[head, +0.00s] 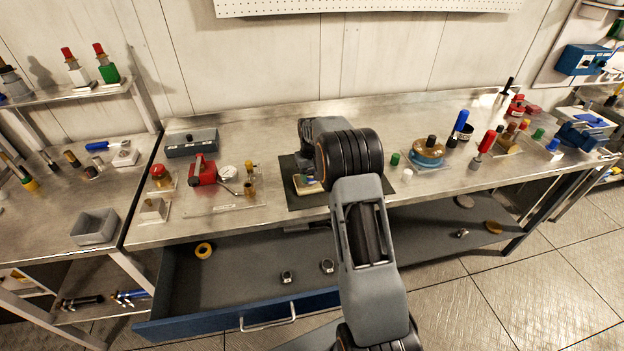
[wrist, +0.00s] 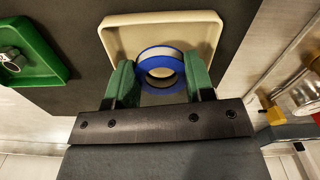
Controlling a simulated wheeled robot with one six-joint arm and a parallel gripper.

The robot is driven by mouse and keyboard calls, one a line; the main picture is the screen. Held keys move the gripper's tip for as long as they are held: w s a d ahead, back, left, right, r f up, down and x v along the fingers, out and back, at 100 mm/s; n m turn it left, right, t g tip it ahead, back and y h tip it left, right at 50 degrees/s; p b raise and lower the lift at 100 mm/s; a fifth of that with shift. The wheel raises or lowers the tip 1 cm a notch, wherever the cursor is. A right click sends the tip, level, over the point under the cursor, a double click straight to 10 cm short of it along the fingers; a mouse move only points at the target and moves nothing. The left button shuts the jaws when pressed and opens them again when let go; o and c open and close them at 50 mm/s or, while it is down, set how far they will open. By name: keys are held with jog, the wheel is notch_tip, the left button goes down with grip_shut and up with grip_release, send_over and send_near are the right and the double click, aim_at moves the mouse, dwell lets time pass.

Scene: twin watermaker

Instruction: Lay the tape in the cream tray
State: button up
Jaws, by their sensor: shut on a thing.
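In the wrist view, my gripper (wrist: 160,82) has its two green fingers shut on a roll of tape with blue rims (wrist: 160,50). The roll is between the fingers, its hole facing the camera. The cream tray (wrist: 116,38) lies beyond it, and the roll overlaps the tray's inside in this view. I cannot tell whether the roll touches the tray floor. In the head view, the cream tray (head: 309,188) shows only in part on a dark mat, behind my arm. My arm hides the gripper and the held tape there.
A green tray (wrist: 38,62) with a metal part in it stands left of the cream tray. A red tool (head: 203,171) lies left of the dark mat (head: 296,203), and small bottles stand right. An open drawer (head: 240,268) below holds a yellow ring (head: 204,250).

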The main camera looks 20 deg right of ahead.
jog(key=shift+f, duration=1.1)
jog(key=shift+f, duration=0.1)
jog(key=o, duration=0.9)
